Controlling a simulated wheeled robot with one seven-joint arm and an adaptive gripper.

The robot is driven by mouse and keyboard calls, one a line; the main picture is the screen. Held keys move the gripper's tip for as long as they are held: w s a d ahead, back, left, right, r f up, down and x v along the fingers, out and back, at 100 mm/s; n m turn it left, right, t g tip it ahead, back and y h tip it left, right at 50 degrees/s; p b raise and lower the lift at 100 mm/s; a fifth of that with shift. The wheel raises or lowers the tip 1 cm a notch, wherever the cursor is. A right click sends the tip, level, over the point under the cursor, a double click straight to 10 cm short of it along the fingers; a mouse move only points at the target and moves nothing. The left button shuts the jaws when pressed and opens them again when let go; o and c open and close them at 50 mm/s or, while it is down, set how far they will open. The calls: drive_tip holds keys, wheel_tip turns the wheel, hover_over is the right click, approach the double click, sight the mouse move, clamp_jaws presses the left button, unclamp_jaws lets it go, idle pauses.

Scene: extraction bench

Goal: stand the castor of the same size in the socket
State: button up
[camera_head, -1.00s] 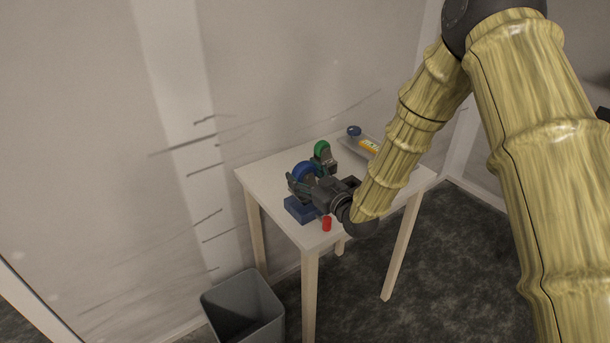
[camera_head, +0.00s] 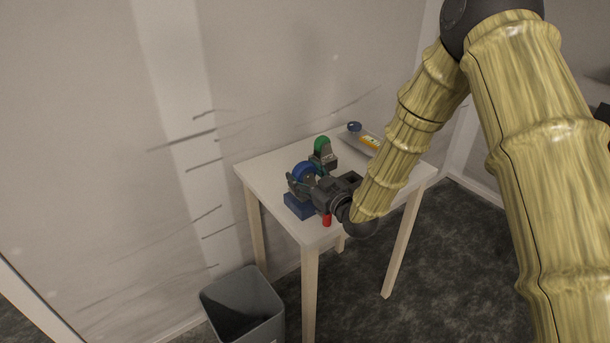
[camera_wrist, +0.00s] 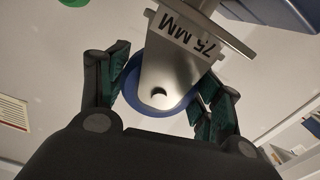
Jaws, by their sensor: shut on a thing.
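My gripper (camera_head: 304,185) is shut on a castor with a blue wheel (camera_head: 303,170). In the wrist view the gripper (camera_wrist: 160,98) has its fingers on either side of the blue wheel (camera_wrist: 133,92). The castor's grey metal fork (camera_wrist: 172,72) reads "75 MM", upside down in the picture. A blue block (camera_head: 297,207) sits at the table's near left, just below the gripper; a blue block edge also shows at the top right of the wrist view (camera_wrist: 272,12). Its socket opening is hidden. A green-wheeled castor (camera_head: 321,145) stands behind the gripper.
A small red cylinder (camera_head: 327,220) stands near the table's front edge, close to my gripper. A grey tray (camera_head: 352,143) with a blue round thing (camera_head: 354,127) and a yellow item (camera_head: 370,142) lies at the back right. A grey bin (camera_head: 243,306) stands on the floor.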

drive_tip(key=shift+f+b, duration=0.65)
drive_tip(key=shift+f, duration=0.25)
drive_tip(key=o, duration=1.3)
drive_tip(key=shift+s, duration=0.1)
drive_tip(key=v, duration=1.2)
